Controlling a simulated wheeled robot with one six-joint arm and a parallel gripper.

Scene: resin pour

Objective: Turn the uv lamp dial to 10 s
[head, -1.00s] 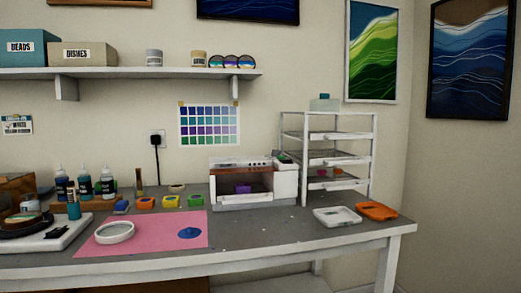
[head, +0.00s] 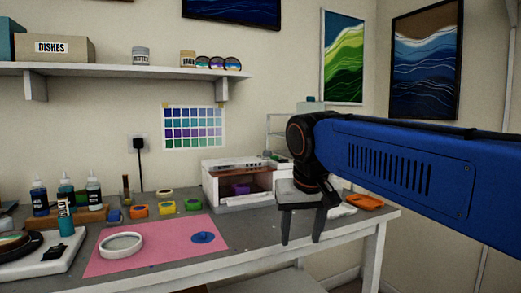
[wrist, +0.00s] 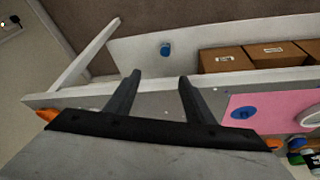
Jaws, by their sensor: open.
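The uv lamp (head: 236,186) is a white box with an open front at the back of the bench. A purple piece (head: 240,188) sits inside it. No dial can be made out; the lamp's right end is partly hidden behind my gripper and arm. My gripper (head: 301,238) is open and empty, its fingers pointing down, in front of and to the right of the lamp in the head view. In the wrist view my gripper (wrist: 159,77) shows two spread fingers with nothing between them. The lamp is not seen in the wrist view.
A pink mat (head: 150,258) holds a white ring (head: 121,244) and a blue blob (head: 203,237). Small colourful moulds and bottles stand left of the lamp. Boxes (wrist: 222,60) stand on a low shelf.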

